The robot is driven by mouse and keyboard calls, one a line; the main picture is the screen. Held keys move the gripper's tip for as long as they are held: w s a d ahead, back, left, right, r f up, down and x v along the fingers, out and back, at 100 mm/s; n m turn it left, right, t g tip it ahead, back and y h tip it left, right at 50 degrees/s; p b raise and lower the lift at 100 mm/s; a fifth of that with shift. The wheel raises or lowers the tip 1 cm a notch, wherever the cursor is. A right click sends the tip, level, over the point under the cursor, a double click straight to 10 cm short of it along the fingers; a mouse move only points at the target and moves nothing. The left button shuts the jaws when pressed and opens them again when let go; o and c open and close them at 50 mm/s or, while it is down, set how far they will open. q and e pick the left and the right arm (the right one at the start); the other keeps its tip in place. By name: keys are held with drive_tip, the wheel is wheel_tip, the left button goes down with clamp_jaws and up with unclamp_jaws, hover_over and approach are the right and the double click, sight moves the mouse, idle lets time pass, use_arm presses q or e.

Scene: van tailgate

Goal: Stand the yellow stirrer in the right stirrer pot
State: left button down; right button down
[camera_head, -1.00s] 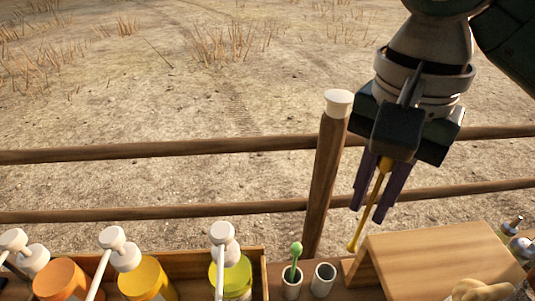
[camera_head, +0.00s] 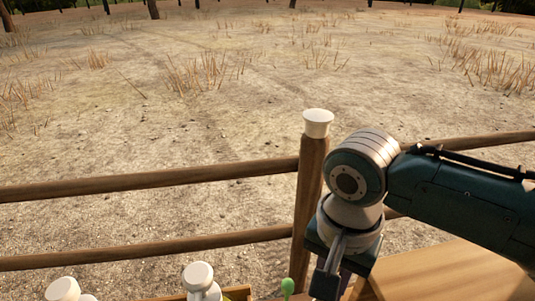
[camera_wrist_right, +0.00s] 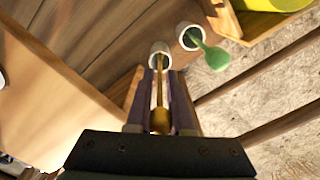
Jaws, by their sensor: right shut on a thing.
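My right gripper (camera_wrist_right: 160,108) is shut on the yellow stirrer (camera_wrist_right: 160,88), which shows between its two purple fingers. In the head view the right gripper's body (camera_head: 328,282) is low at the bottom edge, and its fingertips are not visible. The stirrer's thin far end overlaps the mouth of the right stirrer pot (camera_wrist_right: 153,47), a white cup; I cannot tell whether it is inside or just above. The left pot (camera_wrist_right: 182,29) holds a green stirrer (camera_wrist_right: 213,57), whose head also shows in the head view (camera_head: 287,286). My left gripper is out of view.
A wooden sloped board (camera_head: 440,272) stands close to the right of my right gripper. A fence post (camera_head: 310,185) with a white cap and wooden rails (camera_head: 140,178) lie behind. White pump tops (camera_head: 200,278) rise at the bottom left beside the work area.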

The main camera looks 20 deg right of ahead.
drive_tip(key=shift+f+b, duration=0.4)
drive_tip(key=shift+f, duration=1.25)
drive_tip(key=shift+f, duration=0.15)
drive_tip(key=c, duration=0.8)
unclamp_jaws()
